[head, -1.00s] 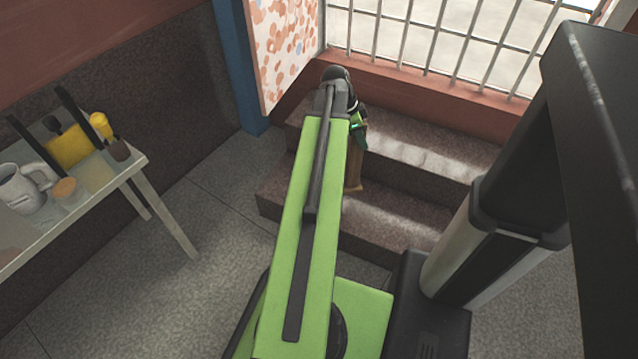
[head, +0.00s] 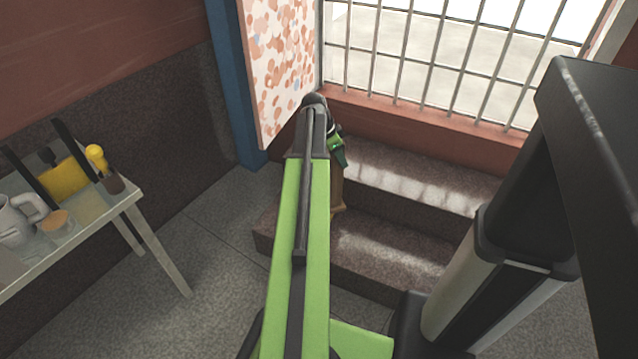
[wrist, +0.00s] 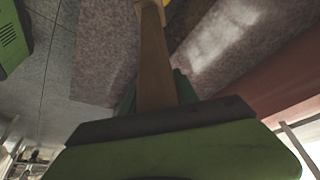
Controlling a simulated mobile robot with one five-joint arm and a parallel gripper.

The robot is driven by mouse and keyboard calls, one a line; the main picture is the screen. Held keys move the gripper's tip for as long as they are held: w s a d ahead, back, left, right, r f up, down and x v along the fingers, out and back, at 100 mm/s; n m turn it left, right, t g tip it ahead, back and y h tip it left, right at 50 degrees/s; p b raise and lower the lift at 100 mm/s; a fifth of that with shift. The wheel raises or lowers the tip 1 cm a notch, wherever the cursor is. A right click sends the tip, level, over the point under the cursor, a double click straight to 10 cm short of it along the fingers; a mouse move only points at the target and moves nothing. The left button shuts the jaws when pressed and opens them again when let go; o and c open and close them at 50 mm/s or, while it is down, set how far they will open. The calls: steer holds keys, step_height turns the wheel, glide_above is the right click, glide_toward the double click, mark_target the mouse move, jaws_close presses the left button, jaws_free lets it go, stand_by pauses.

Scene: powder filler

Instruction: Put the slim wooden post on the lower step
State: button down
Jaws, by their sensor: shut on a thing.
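The slim wooden post (head: 337,192) is brown with a lighter, wider foot, partly hidden behind my arm in the head view. My gripper (head: 338,150) is shut on the post, which hangs foot-down below it. In the wrist view, the post (wrist: 153,60) runs away from my gripper (wrist: 155,95), with a yellowish end at the top edge. The lower step (head: 385,255) is speckled brown-grey stone. The post's foot shows over its back part, near the riser of the upper step (head: 420,180). I cannot tell whether the foot touches the stone.
A side table (head: 75,240) at left holds a mug (head: 18,218), a yellow item (head: 64,180) and other things. A barred window (head: 440,60) is behind the steps. A spotted panel (head: 278,65) and a blue post (head: 233,90) stand left of them. The lower step's right part is clear.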

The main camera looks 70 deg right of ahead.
steer(key=w+f+b, duration=0.7)
steer(key=f, duration=0.1)
steer(key=shift+a, duration=0.15)
steer(key=shift+f, duration=0.1)
steer(key=shift+f+b, duration=0.15)
steer(key=shift+b, duration=0.2)
steer(key=c, duration=0.9)
jaws_free()
